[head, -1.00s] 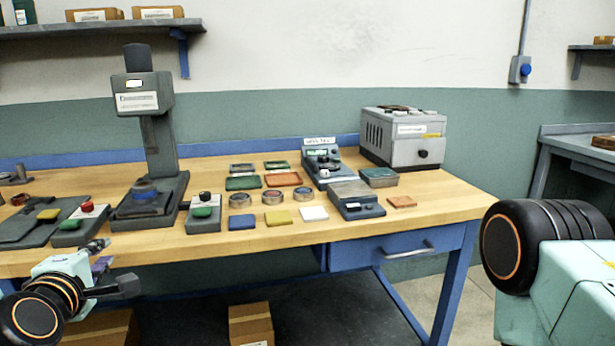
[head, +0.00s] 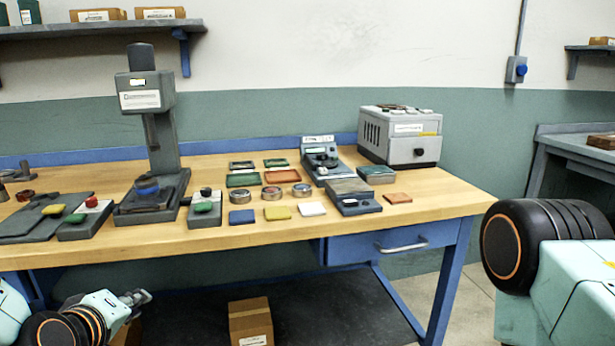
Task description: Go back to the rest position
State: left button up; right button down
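My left gripper (head: 135,298) is at the lower left, small and dark at the end of my mint-green arm. It is below the bench's front edge and apart from everything on the bench. Its fingers are too small to tell whether they are open or shut, and I see nothing held in it. On the right, a black joint and a mint-green link of my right arm show, but my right gripper is out of view.
The wooden workbench (head: 440,200) carries a grey press (head: 165,135), a grey box machine (head: 400,137), a small blue-grey device (head: 322,160), several rings, trays and coloured pads. A blue drawer (head: 350,251) hangs below. A cardboard box (head: 250,320) stands on the lower shelf.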

pick_arm(q)
jog(key=s+d+f+m+g+h, duration=0.1)
jog(key=s+d+f+m+g, duration=0.2)
jog(key=s+f, duration=0.4)
jog(key=s+d+f+m+g, duration=0.25)
jog(key=s+f+m, duration=0.2)
jog(key=f, duration=0.45)
jog(key=s+f+m+g, duration=0.1)
jog(key=s+f+g, duration=0.1)
jog(key=s, duration=0.4)
jog(key=s+f+m+g, duration=0.1)
jog(key=s+f+g, duration=0.1)
jog(key=s+f, duration=0.3)
jog(key=s+d+f+m+g, duration=0.1)
jog(key=s+f+g, duration=0.1)
jog(key=s, duration=0.6)
jog(key=shift+s+f, duration=0.35)
jog(key=shift+f, duration=0.55)
jog(key=shift+g, duration=0.25)
